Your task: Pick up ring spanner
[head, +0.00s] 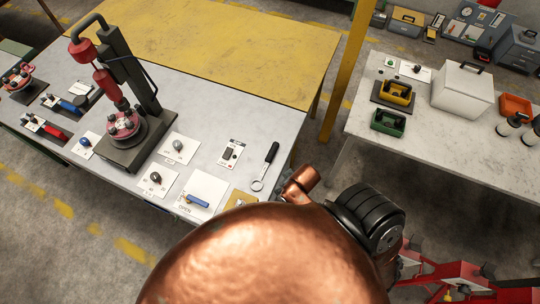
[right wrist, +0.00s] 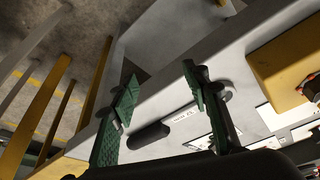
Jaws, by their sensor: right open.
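The ring spanner (head: 269,157) lies on the grey workbench near its right edge in the head view, with a black handle and a bright ring end toward the front. My right gripper (right wrist: 160,80) shows in the right wrist view with its two green-padded fingers apart and nothing between the pads. A dark rounded bar (right wrist: 150,135), which looks like the spanner's handle, shows past the gap between the fingers, close to the bench edge. I cannot tell its distance from the fingers. A copper-coloured part of mine covers the lower middle of the head view. My left gripper is not in view.
The workbench (head: 205,137) holds a press (head: 140,85), a spool fixture (head: 126,124) and several cards with small parts. A blue-handled tool (head: 197,202) lies left of the spanner. A second table (head: 430,125) with a white box (head: 463,92) stands right, across a gap.

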